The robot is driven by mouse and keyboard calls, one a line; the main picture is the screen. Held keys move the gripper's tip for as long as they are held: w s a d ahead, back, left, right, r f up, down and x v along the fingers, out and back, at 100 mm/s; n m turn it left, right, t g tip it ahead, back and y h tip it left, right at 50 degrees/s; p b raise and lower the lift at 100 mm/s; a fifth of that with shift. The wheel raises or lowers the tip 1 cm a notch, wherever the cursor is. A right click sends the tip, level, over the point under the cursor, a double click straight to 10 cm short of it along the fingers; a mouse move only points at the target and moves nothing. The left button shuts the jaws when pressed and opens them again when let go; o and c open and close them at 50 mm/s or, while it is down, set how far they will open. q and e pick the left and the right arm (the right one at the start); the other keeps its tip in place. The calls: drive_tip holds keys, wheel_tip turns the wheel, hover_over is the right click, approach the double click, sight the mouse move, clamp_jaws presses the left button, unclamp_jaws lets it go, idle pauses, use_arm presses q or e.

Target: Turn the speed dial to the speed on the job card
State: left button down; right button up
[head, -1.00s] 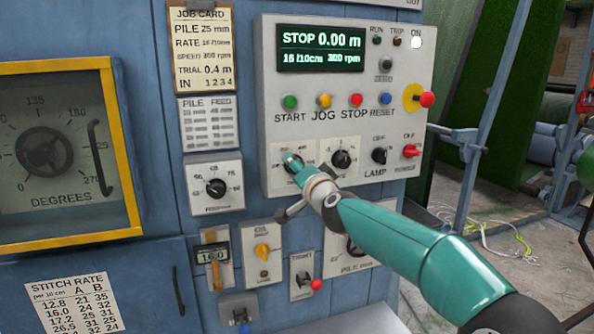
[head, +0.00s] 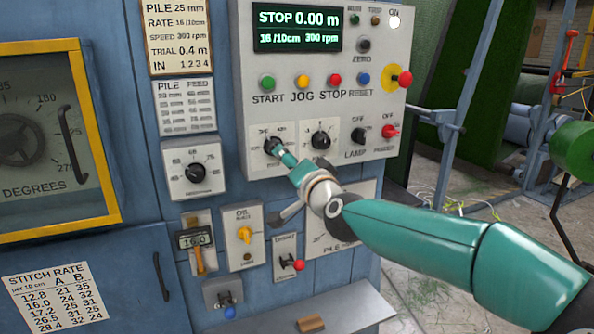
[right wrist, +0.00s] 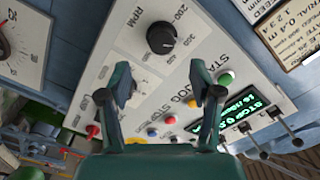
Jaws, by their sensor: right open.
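The speed dial (head: 272,146) is a black knob on a white plate at the panel's lower left. In the right wrist view the knob (right wrist: 160,38) lies beyond my open fingertips, beside the letters RPM. The job card (head: 178,40) reads speed 300 rpm. The display (head: 297,27) reads STOP, 0.00 m, 16/10cm and 300 rpm. My right gripper (head: 286,160) is just off the dial at its lower right; in the wrist view both fingers (right wrist: 164,80) are apart with nothing between them. My left gripper is not in view.
A second black knob (head: 320,140) sits right of the dial, close to my gripper. Start, jog, stop and reset buttons (head: 334,80) are above. The lamp knob (head: 359,133) and red power switch (head: 389,131) are to the right. A ledge (head: 345,310) runs below.

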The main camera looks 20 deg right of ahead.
drive_tip(key=s, duration=0.3)
drive_tip(key=shift+s, duration=0.2)
drive_tip(key=shift+d, duration=0.15)
drive_tip(key=w+f+g, duration=0.3)
drive_tip(key=f+g, duration=0.1)
drive_tip(key=f, duration=1.5)
drive_tip(key=s+a+f+n+g+p, duration=0.1)
drive_tip(key=s+f+g, duration=0.15)
drive_tip(key=f, duration=0.65)
drive_tip(key=s+a+f+n+g, duration=0.1)
drive_tip(key=s+f+g, duration=0.15)
drive_tip(key=f, duration=0.75)
drive_tip(key=s+a+f+n+g+y, duration=0.2)
drive_tip(key=s+a+f+g, duration=0.15)
drive_tip(key=s+f, duration=1)
drive_tip(key=s+a+f+n+g, duration=0.2)
drive_tip(key=s+f, duration=0.1)
drive_tip(key=s, duration=0.6)
drive_tip(key=s+a+f+n+g+y, duration=0.1)
drive_tip(key=s+a+f+g, duration=0.1)
drive_tip(key=s, duration=0.7)
drive_tip(key=shift+a+f+n+g+p, duration=0.4)
drive_tip(key=shift+f+g+p, duration=0.05)
drive_tip(key=shift+f, duration=0.2)
